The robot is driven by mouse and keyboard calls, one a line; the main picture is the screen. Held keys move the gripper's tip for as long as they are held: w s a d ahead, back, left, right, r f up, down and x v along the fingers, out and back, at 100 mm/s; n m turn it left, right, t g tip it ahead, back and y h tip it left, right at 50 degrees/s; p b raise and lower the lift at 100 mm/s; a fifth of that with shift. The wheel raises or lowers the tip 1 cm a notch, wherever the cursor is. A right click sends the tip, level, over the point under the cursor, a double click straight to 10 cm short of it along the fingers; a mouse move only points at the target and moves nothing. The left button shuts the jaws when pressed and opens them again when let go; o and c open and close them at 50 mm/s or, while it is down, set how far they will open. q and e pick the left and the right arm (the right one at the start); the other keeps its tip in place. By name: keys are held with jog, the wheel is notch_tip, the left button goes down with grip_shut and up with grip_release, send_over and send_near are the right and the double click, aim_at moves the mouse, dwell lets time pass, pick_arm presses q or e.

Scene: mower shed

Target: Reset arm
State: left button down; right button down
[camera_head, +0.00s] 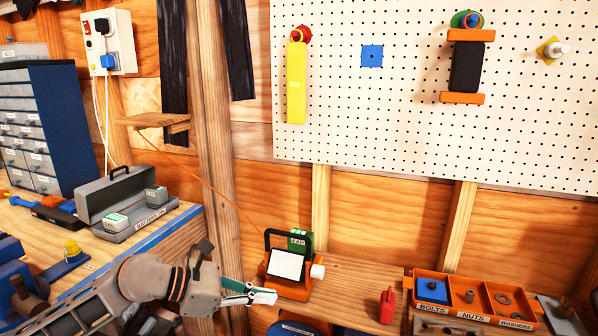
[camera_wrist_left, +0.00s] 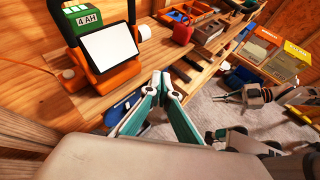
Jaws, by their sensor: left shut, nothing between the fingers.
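My left gripper (camera_head: 262,295) reaches in from the lower left of the head view, its green-and-grey fingers together and empty. It also shows in the left wrist view (camera_wrist_left: 160,80), fingertips closed. The fingers are just in front of the orange work lamp (camera_head: 290,265), apart from it as far as I can tell. The lamp, with a white panel and a green "4 AH" battery, stands on the wooden shelf; it also shows in the left wrist view (camera_wrist_left: 107,50).
On the shelf are a red container (camera_head: 387,306) and an orange parts tray (camera_head: 421,287) marked bolts, nuts and washers. A grey battery case (camera_head: 101,196) sits on the left bench. A pegboard (camera_head: 400,110) hangs above. The air above the shelf's middle is free.

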pick_arm(q)
jog(key=s+d+n+t+h, duration=0.1)
jog(key=s+d+n+h, duration=0.4)
jog(key=d+n, duration=0.15)
jog(key=s+a+f+n+t+y, duration=0.1)
jog(key=a+f+n+t+y, duration=0.4)
jog(key=n, duration=0.8)
jog(key=s+a+f+n+t+y, duration=0.25)
jog(key=a+f+n+t, duration=0.4)
jog(key=n, duration=0.75)
jog(key=s+a+f+n+g+y, duration=0.3)
jog(key=s+f+n, duration=0.3)
jog(key=s+f, duration=0.2)
jog(key=s+a+f+n+g+y, duration=0.3)
jog(key=s+f+n, duration=0.4)
jog(key=f, duration=0.6)
jog(key=shift+s+a+y, duration=0.45)
jog(key=shift+a, duration=0.45)
pick_arm(e)
jog(key=shift+s+a+f+g, duration=0.15)
jog(key=shift+s+a+f, duration=0.1)
jog(key=shift+s+f, duration=0.25)
jog(key=shift+s+a+f+g, duration=0.2)
jog(key=shift+s+f, duration=0.2)
jog(key=shift+f, duration=0.2)
jog(key=shift+w+r, duration=0.1)
jog(key=shift+r, duration=0.15)
jog(key=shift+f, duration=0.2)
